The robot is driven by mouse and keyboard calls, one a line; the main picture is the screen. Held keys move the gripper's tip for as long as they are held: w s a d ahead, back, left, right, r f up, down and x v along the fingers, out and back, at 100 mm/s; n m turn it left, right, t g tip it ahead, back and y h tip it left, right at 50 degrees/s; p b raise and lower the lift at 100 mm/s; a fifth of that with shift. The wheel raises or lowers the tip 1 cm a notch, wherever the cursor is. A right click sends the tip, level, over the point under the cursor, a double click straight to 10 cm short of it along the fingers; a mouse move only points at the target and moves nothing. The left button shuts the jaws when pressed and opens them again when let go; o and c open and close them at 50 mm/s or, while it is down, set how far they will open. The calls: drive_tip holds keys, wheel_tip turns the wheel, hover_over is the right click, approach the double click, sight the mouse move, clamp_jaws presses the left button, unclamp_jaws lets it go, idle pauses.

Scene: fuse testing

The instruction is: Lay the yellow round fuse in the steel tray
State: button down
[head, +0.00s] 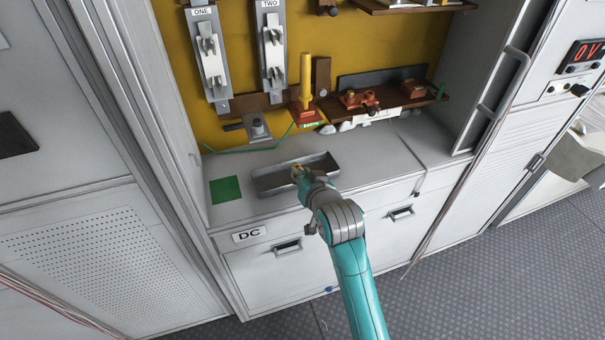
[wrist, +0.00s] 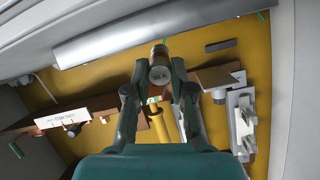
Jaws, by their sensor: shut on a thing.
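The steel tray (head: 270,183) is a shallow grey rectangle on the bench top. My gripper (head: 299,174) is over its right half in the head view. Only a small yellowish bit of the fuse (head: 296,168) shows in the head view. A long grey edge (wrist: 150,35), likely the tray, lies just beyond the fuse in the wrist view. I cannot tell whether the fuse touches the tray floor.
A green square (head: 225,189) lies left of the tray. Behind stand a yellow post (head: 306,80) on a red-brown base and upright clip holders marked ONE (head: 211,60) and TWO (head: 273,50). The bench right of the tray (head: 390,150) is mostly clear.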

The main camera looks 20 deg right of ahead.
drive_tip(key=shift+f, duration=0.6)
drive_tip(key=c, duration=0.9)
unclamp_jaws()
drive_tip(key=shift+f, duration=0.1)
drive_tip(key=v, duration=1.2)
drive_tip(key=s+f+n, duration=0.1)
drive_tip(key=s+f, duration=0.5)
drive_tip(key=s, duration=0.3)
drive_tip(key=s+f+n, duration=0.1)
drive_tip(key=s+f, duration=0.4)
drive_tip(key=s, duration=0.4)
drive_tip(key=shift+n+t, duration=0.5)
drive_tip(key=shift+t, duration=0.1)
drive_tip(key=f+v, duration=0.1)
drive_tip(key=v, duration=0.5)
drive_tip(key=f+v, duration=0.1)
drive_tip(key=v, duration=0.6)
drive_tip(key=s+f+v, duration=0.1)
drive_tip(key=v, duration=0.6)
drive_tip(key=shift+d+f, duration=0.15)
drive_tip(key=shift+f, duration=0.25)
